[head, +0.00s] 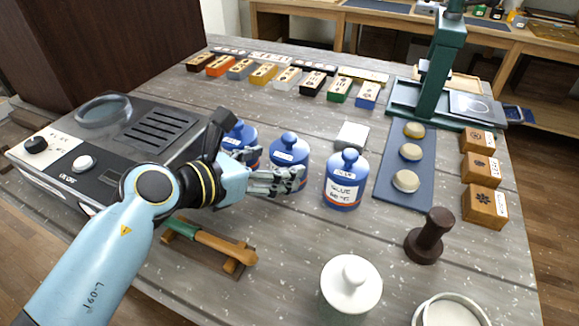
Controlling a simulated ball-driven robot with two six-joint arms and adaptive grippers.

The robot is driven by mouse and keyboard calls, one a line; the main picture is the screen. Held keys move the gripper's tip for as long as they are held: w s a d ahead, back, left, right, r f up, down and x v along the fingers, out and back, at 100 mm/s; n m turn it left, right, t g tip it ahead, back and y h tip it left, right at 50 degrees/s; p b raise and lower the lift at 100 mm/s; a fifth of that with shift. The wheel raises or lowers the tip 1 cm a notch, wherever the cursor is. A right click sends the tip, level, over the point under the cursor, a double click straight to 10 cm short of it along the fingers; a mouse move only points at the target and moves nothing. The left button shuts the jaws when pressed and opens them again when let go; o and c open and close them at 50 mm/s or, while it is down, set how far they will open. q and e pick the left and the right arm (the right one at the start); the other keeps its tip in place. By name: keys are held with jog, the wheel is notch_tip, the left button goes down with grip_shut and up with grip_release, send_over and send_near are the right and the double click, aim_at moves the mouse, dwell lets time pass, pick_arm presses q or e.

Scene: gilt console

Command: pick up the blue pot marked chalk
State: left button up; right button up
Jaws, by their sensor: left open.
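Three blue lidded pots with white labels and an orange band stand in a row on the grey wooden table. The left pot (240,132) is partly hidden behind my gripper. The middle pot (289,146) has its lower part covered by a gripper finger, and its label is too small and blocked to read. The right pot (346,172) stands clear; its front label seems to read "glue". I cannot tell which pot is marked chalk. My left gripper (268,168) is open, its fingers pointing right, close by the left and middle pots. It holds nothing that I can see. My right gripper is out of view.
A grey machine (150,128) stands at the left. A wooden-handled tool on a rest (215,243) lies below my arm. A white lidded jar (350,285) and a dark stamp (430,237) stand in front. A blue strip (390,180) with round pieces lies right of the pots.

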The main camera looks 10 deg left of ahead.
pick_arm(q)
jog(key=x, duration=0.4)
jog(key=shift+w, duration=0.1)
jog(key=shift+r, duration=0.1)
jog(key=c, duration=1.4)
